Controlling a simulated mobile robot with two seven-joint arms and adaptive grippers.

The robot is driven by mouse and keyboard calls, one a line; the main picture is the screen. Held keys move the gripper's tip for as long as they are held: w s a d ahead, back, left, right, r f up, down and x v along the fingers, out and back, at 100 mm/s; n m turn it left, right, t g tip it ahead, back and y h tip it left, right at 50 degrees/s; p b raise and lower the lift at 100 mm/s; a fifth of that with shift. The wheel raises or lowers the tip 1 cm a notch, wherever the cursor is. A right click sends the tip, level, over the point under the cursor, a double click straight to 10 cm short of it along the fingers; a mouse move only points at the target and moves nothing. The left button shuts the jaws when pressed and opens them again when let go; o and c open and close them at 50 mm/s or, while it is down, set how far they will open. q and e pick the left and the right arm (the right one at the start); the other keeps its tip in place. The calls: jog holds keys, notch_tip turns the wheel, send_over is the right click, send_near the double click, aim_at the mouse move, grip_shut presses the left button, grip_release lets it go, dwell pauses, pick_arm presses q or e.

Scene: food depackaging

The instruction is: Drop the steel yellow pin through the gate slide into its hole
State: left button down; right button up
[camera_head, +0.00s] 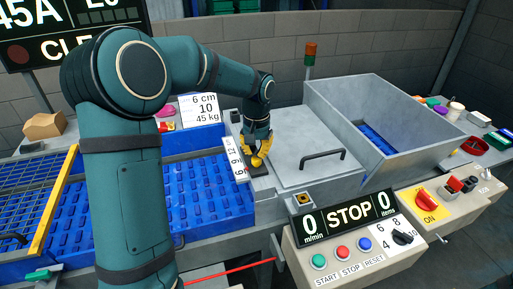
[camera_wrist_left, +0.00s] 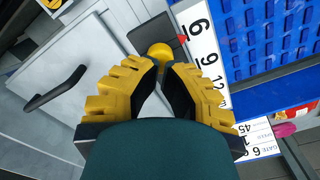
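The yellow pin shows as a round yellow knob (camera_head: 257,162) above the dark gate slide (camera_head: 262,171), beside the white numbered scale (camera_head: 235,160). My left gripper (camera_head: 257,153) points down at the knob. In the left wrist view the fingertips (camera_wrist_left: 161,66) come together on both sides of the knob (camera_wrist_left: 159,51) and appear shut on it. The dark slide (camera_wrist_left: 152,30) lies beyond, with a red pointer (camera_wrist_left: 182,39) by the 6 on the scale (camera_wrist_left: 205,50). The pin's shank and the hole are hidden. My right gripper is not in view.
A grey cover with a black handle (camera_head: 323,155) and an open grey bin (camera_head: 405,150) stand to the right. A blue slatted conveyor (camera_head: 205,195) lies left. The control box (camera_head: 345,245) reading STOP is in front. A sign (camera_head: 198,108) reads 6 cm.

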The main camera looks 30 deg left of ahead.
aim_at(256, 158)
pick_arm(q)
jog(key=shift+f, duration=0.55)
jog(key=shift+s+f+b, duration=0.1)
jog(key=shift+f+b, duration=0.35)
jog(key=shift+f, duration=0.15)
notch_tip(256, 158, up, 3)
jog(key=p, duration=0.2)
jog(key=shift+r+p, duration=0.1)
jog(key=shift+p, duration=0.3)
notch_tip(256, 158, up, 12)
dwell(0.4)
